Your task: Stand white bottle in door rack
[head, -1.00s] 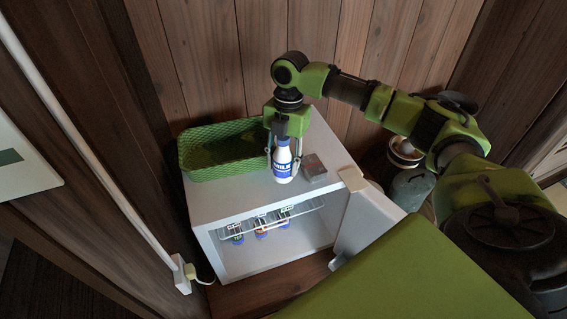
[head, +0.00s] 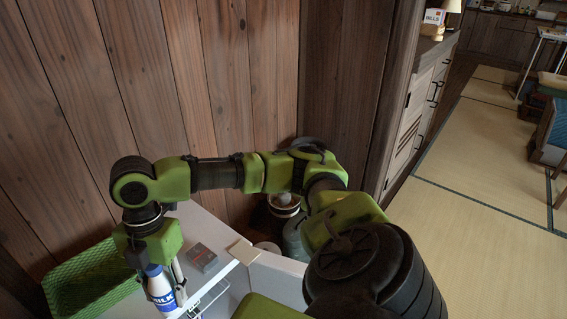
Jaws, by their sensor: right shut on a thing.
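The white bottle (head: 160,287), with a blue cap and blue "MILK" label, hangs upright in my right gripper (head: 160,275) at the lower left. The fingers are shut on it from both sides. The bottle shows near the front edge of the small white fridge (head: 191,219); its height and gap to the fridge are unclear. The fridge door (head: 275,280) stands open at the right, partly hidden by my arm and cut off below. A wire rack part (head: 211,298) shows near the door; I cannot tell whether it is the door's rack or the inner shelf. My left gripper is out of view.
Jars (head: 284,204) stand behind the door by the wooden wall. Open tatami floor (head: 480,210) lies to the right, beside a cabinet (head: 420,95).

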